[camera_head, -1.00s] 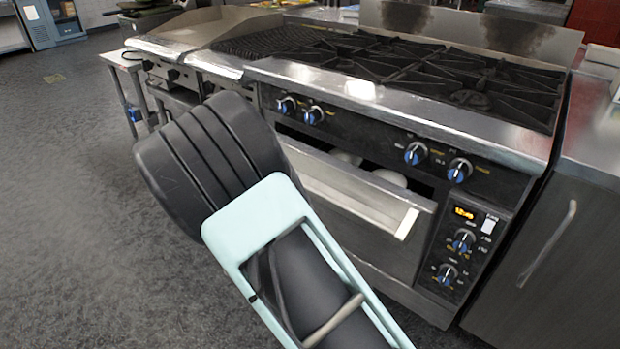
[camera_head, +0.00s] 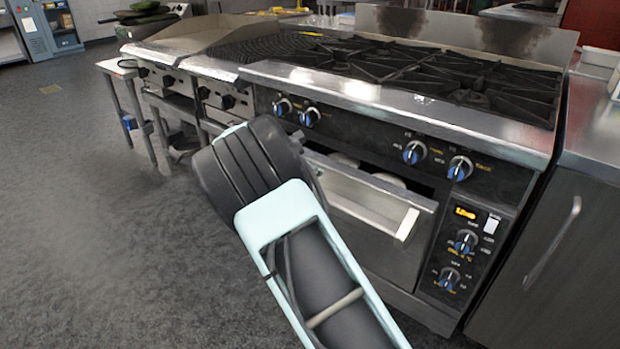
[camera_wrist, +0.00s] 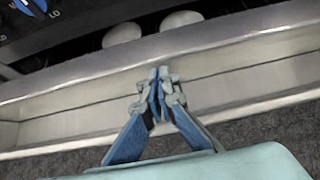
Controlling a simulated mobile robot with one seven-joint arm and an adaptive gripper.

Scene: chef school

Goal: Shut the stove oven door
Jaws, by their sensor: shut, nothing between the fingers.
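The stove (camera_head: 400,135) fills the middle and right of the head view. Its oven door (camera_head: 365,203) is tilted partly open below the knobs, with a dark gap along its top. In the head view my arm hides the gripper and the left part of the door.
Two pale round things (camera_wrist: 150,27) show inside the oven behind the door. A steel cabinet (camera_head: 535,235) stands close on the right. A griddle (camera_head: 190,40) and a small table (camera_head: 120,70) stand on the left. The grey floor (camera_head: 90,220) at left is clear.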

